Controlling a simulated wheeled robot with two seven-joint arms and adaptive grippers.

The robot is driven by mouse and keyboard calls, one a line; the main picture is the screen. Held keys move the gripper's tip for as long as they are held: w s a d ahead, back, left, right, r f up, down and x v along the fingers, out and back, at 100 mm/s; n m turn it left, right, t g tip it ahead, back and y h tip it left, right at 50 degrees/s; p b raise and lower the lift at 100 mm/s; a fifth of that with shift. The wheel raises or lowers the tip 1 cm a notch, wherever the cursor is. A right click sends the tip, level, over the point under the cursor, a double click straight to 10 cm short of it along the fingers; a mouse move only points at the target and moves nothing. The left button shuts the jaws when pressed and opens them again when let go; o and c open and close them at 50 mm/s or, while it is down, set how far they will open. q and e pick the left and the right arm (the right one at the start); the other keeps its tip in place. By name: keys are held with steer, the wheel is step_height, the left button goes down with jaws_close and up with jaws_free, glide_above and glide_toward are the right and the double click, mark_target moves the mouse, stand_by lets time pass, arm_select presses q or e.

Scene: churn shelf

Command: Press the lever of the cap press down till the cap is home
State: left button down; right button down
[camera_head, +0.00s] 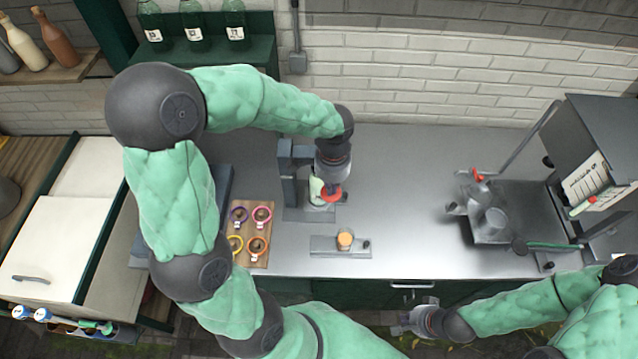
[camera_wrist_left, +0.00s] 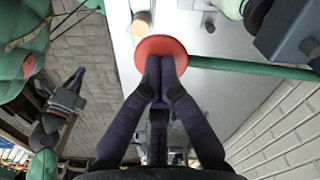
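The cap press (camera_head: 288,178) stands on the steel counter, with a pale green-white bottle (camera_head: 316,190) at it. A red round knob (camera_head: 331,193) shows under my left gripper (camera_head: 331,183). In the left wrist view the red knob (camera_wrist_left: 160,47) sits at the end of a green lever rod (camera_wrist_left: 250,68). There, the two fingertips of my left gripper (camera_wrist_left: 162,66) are together at the knob's face, with nothing seen between them. Whether they touch it is unclear, and the cap is hidden. My right gripper (camera_head: 408,322) is low, in front of the counter, far from the press.
A wooden board (camera_head: 262,218) with several coloured rings lies left of the press. A small metal plate (camera_head: 325,245) holds a tan round piece (camera_head: 345,238) in front. Metal equipment (camera_head: 505,195) fills the counter's right end. The counter between is clear.

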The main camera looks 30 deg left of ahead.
arm_select(q)
steer(key=shift+s+f, duration=0.15)
steer(key=shift+s, duration=0.05)
stand_by(0.3)
steer(key=shift+r+p, duration=0.35)
steer(key=shift+w+r, duration=0.1)
steer(key=shift+r, duration=0.25)
steer(key=shift+w+r+p, duration=0.15)
steer(key=shift+r+p, duration=0.35)
steer(key=shift+r, duration=0.15)
steer(key=shift+r+p, duration=0.4)
